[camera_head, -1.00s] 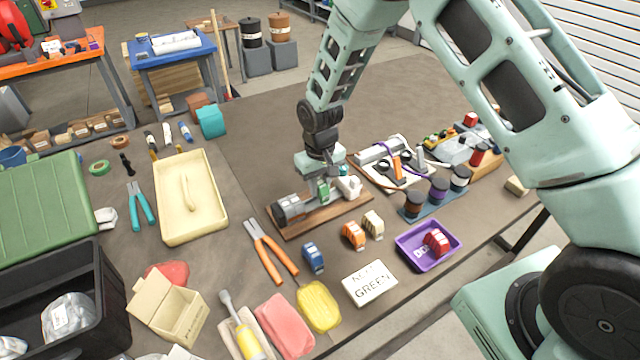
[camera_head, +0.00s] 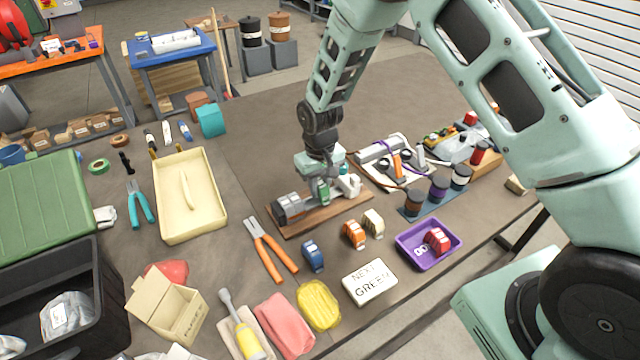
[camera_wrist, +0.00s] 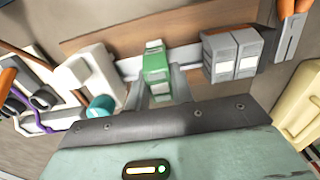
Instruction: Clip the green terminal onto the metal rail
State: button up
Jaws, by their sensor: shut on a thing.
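The green terminal (camera_wrist: 155,66) is between the fingers of my gripper (camera_wrist: 160,95) in the wrist view, and my gripper is shut on it. In the head view my gripper (camera_head: 322,192) is low over the wooden board, with a bit of the green terminal (camera_head: 322,187) showing. The metal rail (camera_wrist: 188,54) runs along the board behind the terminal. The terminal overlaps the rail in the wrist view; I cannot tell whether it is seated. Grey modules (camera_wrist: 232,54) sit on the rail at the right. A white block (camera_wrist: 92,78) is at the left.
The wooden board (camera_head: 300,227) lies on the brown table. Blue (camera_head: 313,256), orange (camera_head: 355,234) and cream (camera_head: 373,223) terminals stand in front of it. A purple tray (camera_head: 428,262) holds a red terminal. A "NEXT GREEN" card (camera_head: 370,283) and orange-handled pliers (camera_head: 270,250) lie nearby.

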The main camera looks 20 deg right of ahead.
aim_at(320, 183)
jog(key=shift+f+b, duration=0.45)
jog(key=shift+f, duration=0.3)
dwell(0.6)
jog(key=o, duration=1.1)
jog(key=shift+c, duration=0.2)
jog(key=shift+r, duration=0.1)
notch_tip(320, 183, up, 17)
jog(key=b, duration=0.2)
jog(key=shift+r, duration=0.2)
jog(key=s+a+r+n, duration=0.1)
jog(key=s+a+r, duration=0.1)
jog(key=s+a, duration=0.35)
jog(key=s+a+r+n, duration=0.2)
jog(key=s, duration=0.7)
jog(key=s+d+n, duration=0.1)
jog(key=s+n, duration=0.1)
jog(key=s, duration=1.5)
jog(key=shift+s+d+f+n+y, duration=0.15)
jog(key=shift+s+f+n+y, duration=0.15)
